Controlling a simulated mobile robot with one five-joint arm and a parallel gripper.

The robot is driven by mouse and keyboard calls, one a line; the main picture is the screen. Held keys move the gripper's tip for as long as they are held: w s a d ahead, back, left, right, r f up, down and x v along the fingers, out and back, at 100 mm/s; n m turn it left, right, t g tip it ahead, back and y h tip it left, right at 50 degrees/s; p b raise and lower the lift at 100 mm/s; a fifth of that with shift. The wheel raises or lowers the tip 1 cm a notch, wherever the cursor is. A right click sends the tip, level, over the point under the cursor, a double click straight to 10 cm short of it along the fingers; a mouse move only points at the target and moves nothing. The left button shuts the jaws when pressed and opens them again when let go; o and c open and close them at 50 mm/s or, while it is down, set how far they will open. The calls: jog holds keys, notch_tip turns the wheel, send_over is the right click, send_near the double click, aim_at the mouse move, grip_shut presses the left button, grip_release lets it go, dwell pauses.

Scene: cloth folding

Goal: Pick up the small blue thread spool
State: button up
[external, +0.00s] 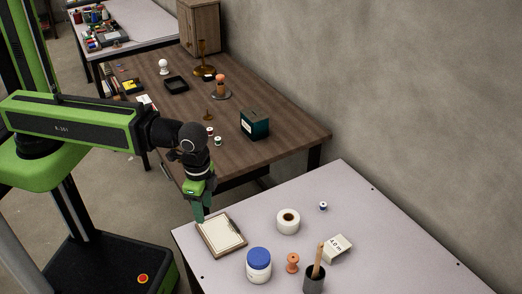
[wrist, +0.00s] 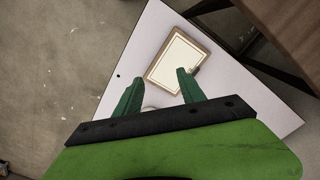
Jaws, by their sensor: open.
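A small spool with a blue band and pale ends (external: 323,206) stands on the light table, right of the white roll. My gripper (external: 199,214) hangs over the left corner of that table, beside the clipboard and well left of the spool. In the wrist view my gripper (wrist: 156,82) has its two green fingers apart with nothing between them. The spool does not show in the wrist view.
On the light table (external: 390,230) are a clipboard (external: 222,235), also in the wrist view (wrist: 178,60), a white roll (external: 288,220), a blue-lidded jar (external: 259,265), an orange spool (external: 292,262), a white box (external: 337,248) and a dark cup (external: 314,280). The table's right side is clear.

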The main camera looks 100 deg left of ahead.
jog(key=w+a+n, duration=0.1)
jog(key=w+n, duration=0.6)
jog(key=w, duration=0.4)
notch_tip(320, 180, up, 5)
jog(key=n+p, duration=0.5)
jog(key=n, duration=0.2)
send_over(322, 209)
jog(key=f+b, duration=1.2)
jog(key=f, duration=0.1)
jog(key=shift+s+a+b, duration=0.2)
jog(key=shift+a+b, duration=0.05)
jog(key=shift+b, duration=0.15)
jog(key=f+b, duration=0.5)
jog(key=shift+w+a, duration=0.2)
jog(key=shift+w, duration=0.05)
jog(key=shift+r, duration=0.15)
grip_shut()
